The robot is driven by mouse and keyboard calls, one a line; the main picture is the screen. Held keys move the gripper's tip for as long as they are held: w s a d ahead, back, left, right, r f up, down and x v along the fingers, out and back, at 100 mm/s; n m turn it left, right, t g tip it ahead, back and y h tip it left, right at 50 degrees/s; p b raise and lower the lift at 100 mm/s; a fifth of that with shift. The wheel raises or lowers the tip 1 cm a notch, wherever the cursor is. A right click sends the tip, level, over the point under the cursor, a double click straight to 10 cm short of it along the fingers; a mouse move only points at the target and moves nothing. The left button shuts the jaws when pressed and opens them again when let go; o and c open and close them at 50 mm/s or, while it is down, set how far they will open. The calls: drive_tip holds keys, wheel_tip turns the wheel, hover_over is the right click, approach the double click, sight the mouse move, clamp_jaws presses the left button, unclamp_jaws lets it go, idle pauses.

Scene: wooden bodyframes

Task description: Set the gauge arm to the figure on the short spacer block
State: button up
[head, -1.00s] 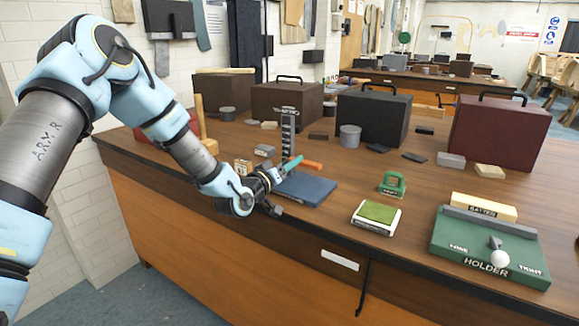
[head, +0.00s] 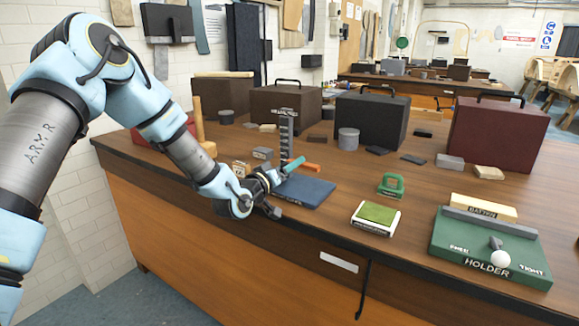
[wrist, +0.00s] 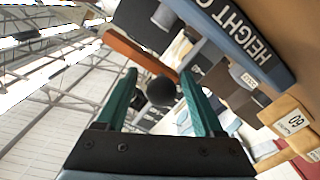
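The height gauge has a dark upright scale column (head: 287,135) beside a blue base plate (head: 308,192). Its lettered blue part (wrist: 245,45) shows in the wrist view. The orange gauge arm (head: 309,167) sticks out low on the column; in the wrist view it (wrist: 138,52) ends near a dark round knob (wrist: 161,91). My gripper (wrist: 160,82) is open, with the knob between its teal fingers in the picture; contact is unclear. A wooden block (wrist: 294,121) reads 60. A grey block (wrist: 246,77) has a label too small to read.
A green holder board (head: 490,250) and a white box with a green top (head: 376,217) stand to the right. Cases and a grey tin (head: 348,138) stand behind. The bench's front edge runs below my gripper.

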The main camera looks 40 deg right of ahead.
drive_tip(key=b+v, duration=0.3)
drive_tip(key=v, duration=0.7)
drive_tip(key=shift+a, duration=0.35)
drive_tip(key=w+a+f+n+t+y, duration=0.15)
drive_tip(key=w+a+y, duration=0.25)
drive_tip(key=a, duration=0.4)
drive_tip(key=w+a+f+y, duration=0.3)
drive_tip(key=w+a, duration=0.1)
drive_tip(key=a, duration=0.4)
drive_tip(key=w+a+f+n+t+y, duration=0.15)
drive_tip(key=w+a+y, duration=0.25)
drive_tip(key=a, duration=0.4)
drive_tip(key=s+a+n+g+y, duration=0.1)
drive_tip(key=s+a, duration=0.3)
drive_tip(key=a, duration=0.4)
drive_tip(key=s+a+r+n+g+y, duration=0.1)
drive_tip(key=s+a+n+g+y, duration=0.1)
drive_tip(key=a, duration=0.6)
drive_tip(key=s+a+n+g+y, duration=0.1)
drive_tip(key=s+a+g+y, duration=0.2)
drive_tip(key=s+a, duration=0.2)
drive_tip(key=a, duration=0.3)
drive_tip(key=shift+s+a+r+n, duration=0.25)
drive_tip(key=shift+s+r+n, duration=0.15)
